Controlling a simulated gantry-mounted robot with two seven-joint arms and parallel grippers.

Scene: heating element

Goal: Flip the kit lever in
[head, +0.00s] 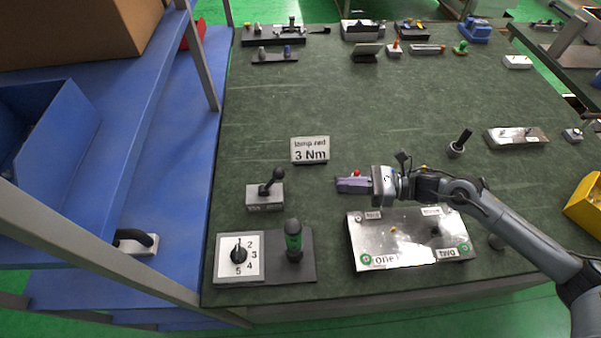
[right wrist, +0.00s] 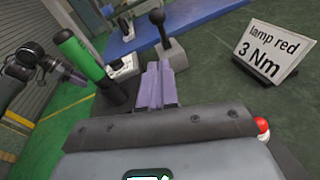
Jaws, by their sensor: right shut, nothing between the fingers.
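The kit lever is a black ball-topped stick (head: 272,181) on a small grey box (head: 265,197), left of my right gripper on the green bench. The stick leans to the right in the head view. In the right wrist view the lever (right wrist: 158,28) stands just beyond the fingertips, its box (right wrist: 174,56) partly behind them. My right gripper (head: 342,185) is shut and empty, pointing left, apart from the lever. Its purple-grey fingers (right wrist: 157,84) show pressed together.
A sign (head: 310,150) reading "lamp red 3 Nm" stands behind the lever. A numbered dial (head: 225,261) and a green-topped cylinder (head: 293,238) are in front. A metal plate (head: 400,250) lies below the right gripper. The bench middle is clear. A blue shelf (head: 150,150) borders the left.

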